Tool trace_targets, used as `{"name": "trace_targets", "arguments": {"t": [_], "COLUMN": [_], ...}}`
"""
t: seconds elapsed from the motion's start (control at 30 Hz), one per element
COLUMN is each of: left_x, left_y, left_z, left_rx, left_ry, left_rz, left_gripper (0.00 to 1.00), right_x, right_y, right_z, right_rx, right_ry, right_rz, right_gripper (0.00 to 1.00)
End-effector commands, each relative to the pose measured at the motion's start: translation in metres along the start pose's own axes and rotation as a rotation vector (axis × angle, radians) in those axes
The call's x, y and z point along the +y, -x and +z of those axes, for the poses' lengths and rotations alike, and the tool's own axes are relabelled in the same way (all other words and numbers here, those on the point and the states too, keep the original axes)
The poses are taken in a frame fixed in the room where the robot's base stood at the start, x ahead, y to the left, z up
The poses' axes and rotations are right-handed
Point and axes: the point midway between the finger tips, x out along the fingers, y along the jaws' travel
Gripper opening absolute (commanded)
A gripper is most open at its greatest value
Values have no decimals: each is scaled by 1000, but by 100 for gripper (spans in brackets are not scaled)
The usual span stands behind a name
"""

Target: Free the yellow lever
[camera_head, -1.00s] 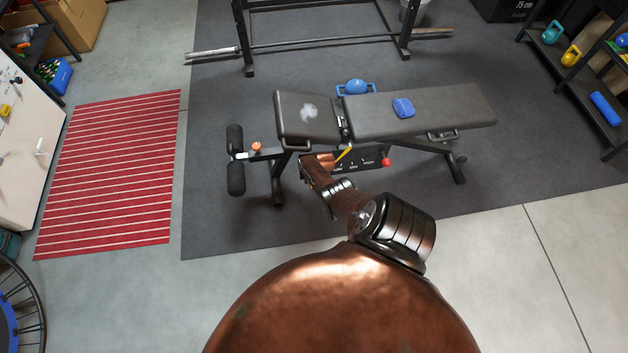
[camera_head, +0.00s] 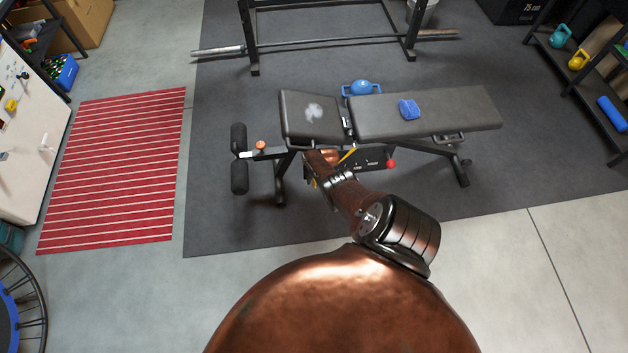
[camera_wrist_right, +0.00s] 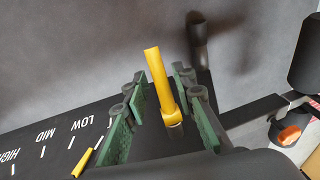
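The gripper is open around the lever, and gaps show on both sides. In the head view my right arm reaches under the bench and hides most of the gripper. A yellow strip (camera_head: 348,155) shows beside it; I cannot tell whether that is the lever. The plate (camera_wrist_right: 60,140) reads LOW, MID, HIGH. My left gripper is out of view.
The bench (camera_head: 430,112) overhangs the plate and carries a blue object (camera_head: 409,109). A red knob (camera_head: 391,163) is right of the gripper. A small yellow piece (camera_wrist_right: 83,162) lies near LOW. An orange knob (camera_wrist_right: 290,132) is at the wrist view's right. A barbell (camera_head: 330,41) lies behind.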

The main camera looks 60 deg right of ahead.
Motion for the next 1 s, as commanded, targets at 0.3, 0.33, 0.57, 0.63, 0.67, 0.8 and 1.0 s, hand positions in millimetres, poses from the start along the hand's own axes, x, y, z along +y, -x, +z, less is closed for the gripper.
{"name": "trace_targets", "arguments": {"t": [0.3, 0.33, 0.57, 0.63, 0.67, 0.8, 1.0], "left_x": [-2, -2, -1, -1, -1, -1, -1], "left_y": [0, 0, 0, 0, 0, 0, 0], "left_z": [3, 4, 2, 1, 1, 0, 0], "left_rx": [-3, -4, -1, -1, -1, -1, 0], "left_ry": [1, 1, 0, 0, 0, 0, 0], "left_rz": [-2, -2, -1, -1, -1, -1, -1], "left_gripper": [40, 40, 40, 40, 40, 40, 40], "right_x": [-2, -2, -8, -9, -10, -6, -1], "right_y": [0, 0, 5, 8, 10, 22, 44], "right_z": [-2, -2, -2, -2, -2, -2, -2], "right_rx": [3, 3, 2, 2, 2, 4, 6], "right_ry": [0, 1, 6, 8, 9, 5, 0], "right_rz": [-2, -3, -13, -14, -15, -10, -2], "right_gripper": [29, 29, 29, 29, 29, 29, 29]}}
